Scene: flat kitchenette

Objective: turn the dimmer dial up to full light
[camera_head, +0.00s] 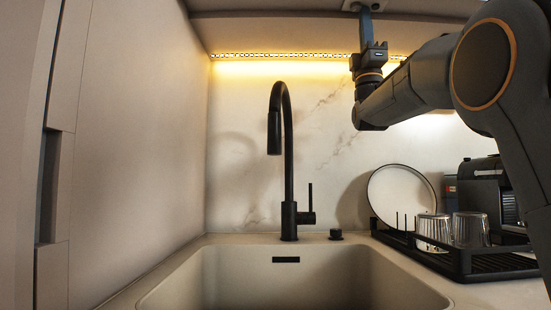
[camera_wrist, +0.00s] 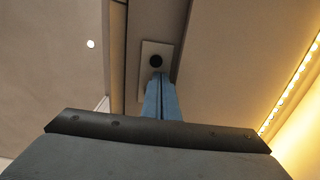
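The dimmer dial (camera_wrist: 156,61) is a small round black knob on a pale rectangular plate (camera_wrist: 148,79) under the wall cabinet. In the head view the plate (camera_head: 352,6) shows at the top edge, partly cut off. My gripper (camera_wrist: 158,76) points up at the plate, its blue fingers together with only a thin line between them. In the wrist view the fingertips end just below the dial and nothing shows between them. In the head view my gripper (camera_head: 366,15) reaches close to the cabinet underside; I cannot tell whether it touches. The dial's setting is not readable.
A lit warm LED strip (camera_head: 270,56) runs under the cabinet (camera_head: 265,30); it also shows in the wrist view (camera_wrist: 296,80). Below are a black faucet (camera_head: 288,150), a sink (camera_head: 190,280), and a black rack (camera_head: 465,262) with a plate (camera_head: 402,192) and glasses (camera_head: 433,229).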

